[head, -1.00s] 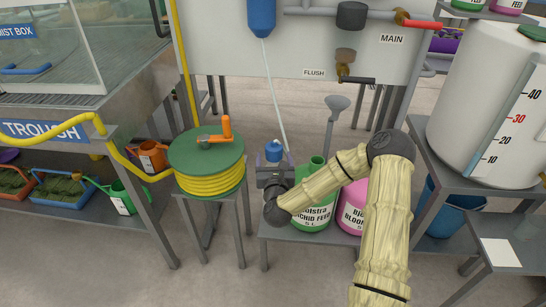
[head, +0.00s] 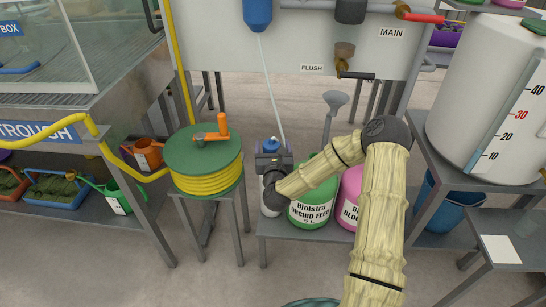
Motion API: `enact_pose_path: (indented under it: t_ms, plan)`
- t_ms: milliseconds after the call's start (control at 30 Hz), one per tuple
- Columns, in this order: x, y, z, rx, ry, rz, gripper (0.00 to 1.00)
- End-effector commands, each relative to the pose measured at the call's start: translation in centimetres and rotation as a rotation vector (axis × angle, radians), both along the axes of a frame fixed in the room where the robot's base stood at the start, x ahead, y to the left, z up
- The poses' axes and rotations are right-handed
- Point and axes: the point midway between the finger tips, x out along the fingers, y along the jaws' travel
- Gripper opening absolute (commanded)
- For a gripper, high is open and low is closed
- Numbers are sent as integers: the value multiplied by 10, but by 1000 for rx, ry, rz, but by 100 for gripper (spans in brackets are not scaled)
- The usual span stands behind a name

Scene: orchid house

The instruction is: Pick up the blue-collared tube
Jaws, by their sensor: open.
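A thin white tube (head: 271,90) hangs slantwise from a blue canister (head: 257,14) on the white panel. Its lower end runs down behind my gripper, and I cannot see where it ends. A small blue part (head: 271,146) shows between the fingertips of my gripper (head: 273,152); I cannot tell whether it is the tube's collar or a bottle cap. My gripper is open, with a finger on each side of this blue part. The gripper's body hides what lies below, apart from a white surface (head: 267,208) low beside my wrist.
A green feed jug (head: 311,208) and a pink jug (head: 350,193) stand close to the right under my arm. A green reel with yellow hose (head: 209,180) stands left. A grey funnel (head: 334,103) rises behind. A large white tank (head: 490,95) is far right.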

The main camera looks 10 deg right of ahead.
Motion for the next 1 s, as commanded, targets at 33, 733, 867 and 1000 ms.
enact_pose_path:
  t_ms: [33,733,867,1000]
  plan:
    - [0,2,0,1,0,4,76]
    - [0,-1,2,1,-2,-2,26]
    - [0,-2,12,2,-3,-3,26]
    - [0,-2,35,2,-3,-3,26]
